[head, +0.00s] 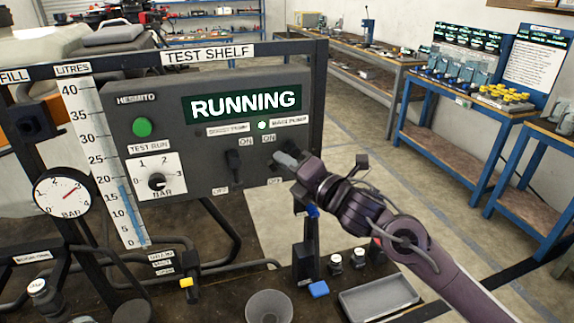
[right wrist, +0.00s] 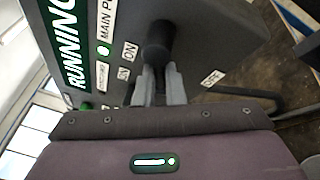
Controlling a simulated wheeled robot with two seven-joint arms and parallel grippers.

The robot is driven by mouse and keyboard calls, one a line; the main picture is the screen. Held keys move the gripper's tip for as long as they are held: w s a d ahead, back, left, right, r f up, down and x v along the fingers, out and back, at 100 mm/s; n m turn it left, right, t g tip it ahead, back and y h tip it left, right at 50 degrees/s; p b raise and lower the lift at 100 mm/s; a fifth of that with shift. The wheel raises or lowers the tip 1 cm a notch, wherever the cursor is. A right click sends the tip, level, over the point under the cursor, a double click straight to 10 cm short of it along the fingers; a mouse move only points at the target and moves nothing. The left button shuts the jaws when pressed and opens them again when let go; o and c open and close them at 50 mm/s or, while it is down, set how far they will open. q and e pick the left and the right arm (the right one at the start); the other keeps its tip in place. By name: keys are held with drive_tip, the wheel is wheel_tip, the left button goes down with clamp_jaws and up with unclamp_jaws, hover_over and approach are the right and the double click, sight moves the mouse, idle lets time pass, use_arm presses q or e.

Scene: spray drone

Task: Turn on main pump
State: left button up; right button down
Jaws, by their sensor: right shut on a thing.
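The grey control panel (head: 175,100) carries a display (head: 245,103) reading "RUNNING", with a small lit lamp (head: 263,125) beside the main pump label (head: 290,121). My right gripper (head: 286,160) is at the switch below that label and hides most of it. In the right wrist view, the black main pump lever (right wrist: 157,42) sits at the tips of the shut fingers (right wrist: 160,83), nearer the ON label (right wrist: 130,50) than the OFF label (right wrist: 212,77). The neighbouring pump switch (head: 233,161) stands apart to the left. My left gripper is not in view.
A green button (head: 142,127) and pressure dial (head: 157,181) are on the panel's left. A round gauge (head: 62,193) hangs at far left. A yellow-handled valve (head: 187,283), funnel (head: 268,306) and metal tray (head: 379,298) are below. Open floor lies behind my right arm.

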drive_tip(key=shift+a+r+m+t+b, duration=0.1)
drive_tip(key=shift+r+m+t+b, duration=0.15)
drive_tip(key=shift+m+t+b, duration=0.6)
drive_tip(key=shift+a+r+m+t+b, duration=0.1)
drive_tip(key=shift+r+m+t+b, duration=0.15)
drive_tip(key=shift+m+b, duration=1.2)
drive_tip(key=shift+m+p, duration=0.4)
drive_tip(key=shift+m, duration=0.1)
drive_tip(key=c, duration=1.5)
unclamp_jaws()
